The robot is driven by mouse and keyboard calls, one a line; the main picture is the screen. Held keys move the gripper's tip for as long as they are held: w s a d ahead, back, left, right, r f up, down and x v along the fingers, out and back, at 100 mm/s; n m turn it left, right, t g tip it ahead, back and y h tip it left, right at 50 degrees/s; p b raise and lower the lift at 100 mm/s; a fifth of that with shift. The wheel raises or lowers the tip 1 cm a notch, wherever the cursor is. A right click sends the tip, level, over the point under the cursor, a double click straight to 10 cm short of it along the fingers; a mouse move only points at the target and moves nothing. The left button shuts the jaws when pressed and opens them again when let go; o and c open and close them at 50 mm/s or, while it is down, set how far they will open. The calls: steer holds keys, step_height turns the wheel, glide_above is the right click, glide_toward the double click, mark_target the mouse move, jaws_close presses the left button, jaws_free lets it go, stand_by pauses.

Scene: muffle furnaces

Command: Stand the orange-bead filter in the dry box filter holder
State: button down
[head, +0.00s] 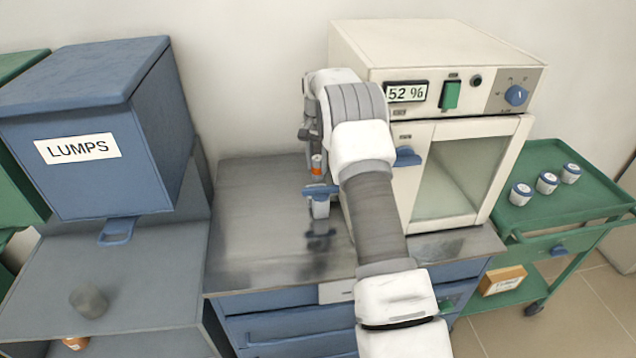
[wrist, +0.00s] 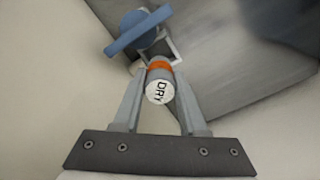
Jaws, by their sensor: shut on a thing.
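The orange-bead filter (wrist: 159,88) shows in the wrist view as a white cap marked DRY with an orange band behind it. My gripper (wrist: 158,72) is shut on it, one finger on each side. In the head view my gripper (head: 313,150) is left of the dry box (head: 440,50), and the filter's orange band (head: 317,168) shows below it. The filter holder (head: 320,208), a pale open frame with a blue handle, is just below the filter; it also shows in the wrist view (wrist: 176,50). I cannot tell whether the filter's lower end is inside the holder.
The dry box reads 52 % and stands on a steel-topped bench (head: 250,230) with clear room at left. A blue LUMPS bin (head: 90,180) is at far left.

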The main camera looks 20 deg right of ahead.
mark_target(317, 179)
step_height(317, 179, down, 6)
stand_by(0.4)
steer(key=shift+f, duration=0.1)
steer(key=shift+f+b, duration=0.35)
steer(key=shift+f, duration=0.15)
steer(key=shift+c, duration=2.3)
jaws_free()
